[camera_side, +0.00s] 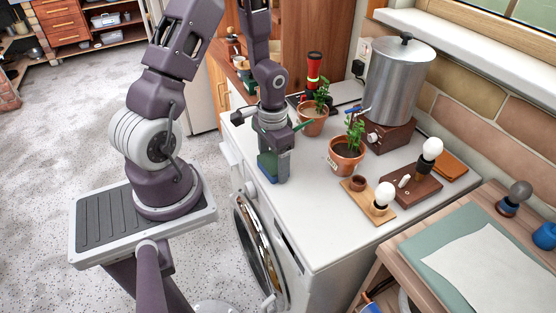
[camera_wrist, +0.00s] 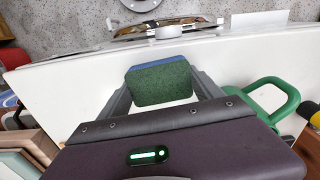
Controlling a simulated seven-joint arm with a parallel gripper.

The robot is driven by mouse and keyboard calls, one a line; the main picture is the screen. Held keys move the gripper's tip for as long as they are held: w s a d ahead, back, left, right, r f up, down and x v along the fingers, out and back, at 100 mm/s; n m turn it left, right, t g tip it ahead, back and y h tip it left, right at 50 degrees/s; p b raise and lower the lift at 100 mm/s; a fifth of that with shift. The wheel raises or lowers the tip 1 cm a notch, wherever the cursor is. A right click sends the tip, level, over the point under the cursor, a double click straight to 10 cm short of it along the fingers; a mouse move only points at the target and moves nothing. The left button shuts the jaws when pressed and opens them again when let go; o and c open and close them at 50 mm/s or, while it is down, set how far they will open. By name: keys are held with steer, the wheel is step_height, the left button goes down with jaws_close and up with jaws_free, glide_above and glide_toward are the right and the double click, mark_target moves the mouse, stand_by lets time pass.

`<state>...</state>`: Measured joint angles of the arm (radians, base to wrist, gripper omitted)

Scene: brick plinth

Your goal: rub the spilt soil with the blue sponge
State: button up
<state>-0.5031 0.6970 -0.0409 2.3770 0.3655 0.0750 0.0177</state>
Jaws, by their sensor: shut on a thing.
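The blue sponge has a green scouring face; it shows at my gripper's tip in the side view (camera_side: 267,168) and between the two fingers in the wrist view (camera_wrist: 160,84). My gripper (camera_side: 274,172) is shut on it, pointing down over the front left part of the white worktop (camera_side: 300,215). Whether the sponge touches the top, I cannot tell. I see no spilt soil in either view; it may be hidden under or behind the gripper and sponge.
Two potted plants, one nearer (camera_side: 346,156) and one farther (camera_side: 312,121), stand right of my gripper. Behind them is a metal urn (camera_side: 398,80). Boards with bulbs (camera_side: 412,183) lie to the right. A green loop (camera_wrist: 270,105) is close beside my gripper.

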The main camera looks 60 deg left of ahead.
steer(key=shift+r, duration=3)
steer(key=shift+r, duration=1.5)
steer(key=shift+w+d, duration=0.1)
